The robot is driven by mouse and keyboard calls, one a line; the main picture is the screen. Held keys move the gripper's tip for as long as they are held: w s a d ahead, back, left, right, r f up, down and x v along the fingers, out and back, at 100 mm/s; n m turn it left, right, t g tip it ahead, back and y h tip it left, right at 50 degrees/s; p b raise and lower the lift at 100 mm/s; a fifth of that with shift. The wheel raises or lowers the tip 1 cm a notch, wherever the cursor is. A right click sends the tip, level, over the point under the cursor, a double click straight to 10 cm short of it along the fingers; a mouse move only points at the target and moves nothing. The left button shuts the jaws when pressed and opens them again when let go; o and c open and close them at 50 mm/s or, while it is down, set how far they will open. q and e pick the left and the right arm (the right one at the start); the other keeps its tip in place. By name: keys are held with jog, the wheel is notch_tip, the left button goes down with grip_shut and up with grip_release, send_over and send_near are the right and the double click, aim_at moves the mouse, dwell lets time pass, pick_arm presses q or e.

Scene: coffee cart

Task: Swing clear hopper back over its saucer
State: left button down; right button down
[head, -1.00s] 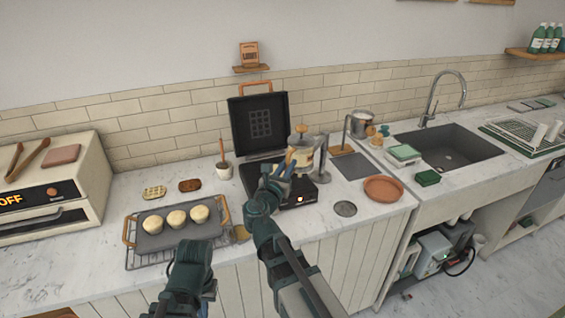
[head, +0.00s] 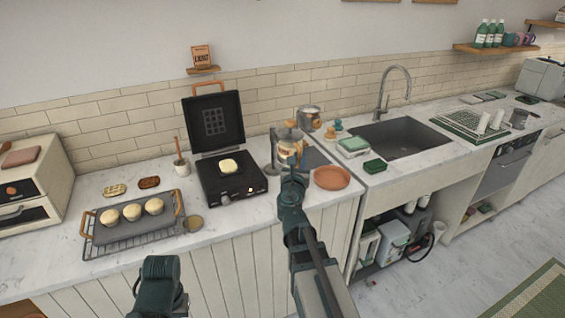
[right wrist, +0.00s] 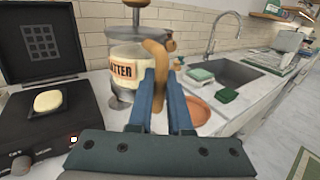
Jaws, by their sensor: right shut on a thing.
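The clear hopper (head: 284,152), labelled as batter, has a wooden lid knob and handle. It has swung off the black griddle's hot plate and hangs beside its grey post (head: 272,153). In the right wrist view the hopper (right wrist: 122,58) looks upright. My right gripper (right wrist: 160,103) is shut on its wooden handle (right wrist: 156,62); it also shows in the head view (head: 293,172). Only part of my left arm shows.
The open griddle (head: 232,190) with a pale batter round (head: 228,166) stands left of the hopper. A terracotta dish (head: 332,178) lies close on the right. A rack with a tray (head: 128,225) of buns is further left. The sink (head: 400,137) is at the right.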

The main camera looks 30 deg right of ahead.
jog(key=shift+s+d, duration=0.1)
jog(key=shift+d, duration=1.6)
jog(key=c, duration=0.8)
grip_release()
jog(key=shift+d, duration=0.25)
jog(key=shift+c, duration=0.2)
jog(key=shift+a, duration=0.1)
jog(key=shift+s+a, duration=0.1)
jog(key=shift+a, duration=0.05)
